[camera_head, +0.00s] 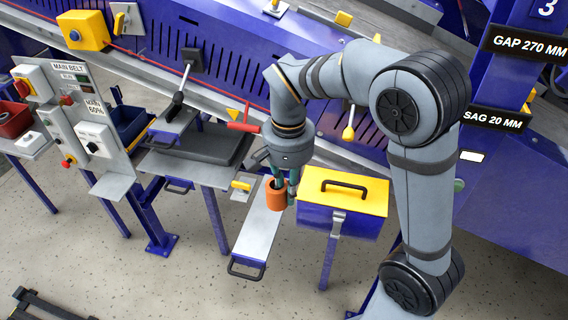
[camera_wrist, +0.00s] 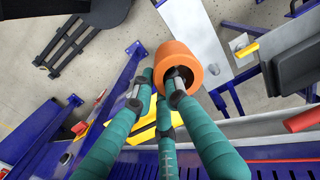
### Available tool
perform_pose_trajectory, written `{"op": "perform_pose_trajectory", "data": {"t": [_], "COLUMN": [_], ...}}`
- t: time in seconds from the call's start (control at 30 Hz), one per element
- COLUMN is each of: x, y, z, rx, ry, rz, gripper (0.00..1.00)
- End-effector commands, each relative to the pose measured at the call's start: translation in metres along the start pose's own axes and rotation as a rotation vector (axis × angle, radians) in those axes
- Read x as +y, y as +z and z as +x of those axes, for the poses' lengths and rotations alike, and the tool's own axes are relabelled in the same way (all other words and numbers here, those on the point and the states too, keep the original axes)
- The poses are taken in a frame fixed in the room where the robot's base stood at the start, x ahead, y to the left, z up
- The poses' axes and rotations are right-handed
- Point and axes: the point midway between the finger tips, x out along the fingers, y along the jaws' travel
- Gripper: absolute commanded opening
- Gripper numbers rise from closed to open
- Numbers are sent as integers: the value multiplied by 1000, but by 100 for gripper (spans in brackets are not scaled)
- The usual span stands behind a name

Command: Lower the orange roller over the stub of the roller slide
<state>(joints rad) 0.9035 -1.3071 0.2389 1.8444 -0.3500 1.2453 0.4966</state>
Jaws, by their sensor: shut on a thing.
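The orange roller (camera_head: 276,199) is a short hollow cylinder, roughly upright, over the far part of a grey plate with a dark front handle. This plate looks like the roller slide (camera_head: 260,232). My gripper (camera_head: 284,185) is shut on the roller's wall, with one finger in the bore and the others outside. The wrist view shows the teal fingers of my gripper (camera_wrist: 160,96) at the roller (camera_wrist: 187,54), and the bare slide (camera_wrist: 192,25) beyond it. The stub is not visible. I cannot tell how high the roller is above the plate.
A blue toolbox with a yellow lid (camera_head: 343,192) stands close on the right. A red handle (camera_head: 243,127) and a dark grey pad on a bench (camera_head: 212,143) lie left of my gripper. A control panel (camera_head: 82,130) stands further left. The floor in front is open.

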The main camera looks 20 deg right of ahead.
Motion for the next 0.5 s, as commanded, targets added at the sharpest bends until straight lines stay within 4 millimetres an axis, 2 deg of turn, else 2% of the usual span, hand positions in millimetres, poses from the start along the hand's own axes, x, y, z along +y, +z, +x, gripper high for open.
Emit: {"op": "perform_pose_trajectory", "data": {"t": [0.03, 0.2, 0.33, 0.5], "x": [-10, -35, -49, -60], "y": [-17, -67, -97, -122], "z": [1, 20, 36, 56], "rx": [-3, -3, -1, 0], "ry": [4, 4, 1, -3], "rz": [88, 411, 655, 928], "gripper": [0, 0, 0, 0]}}
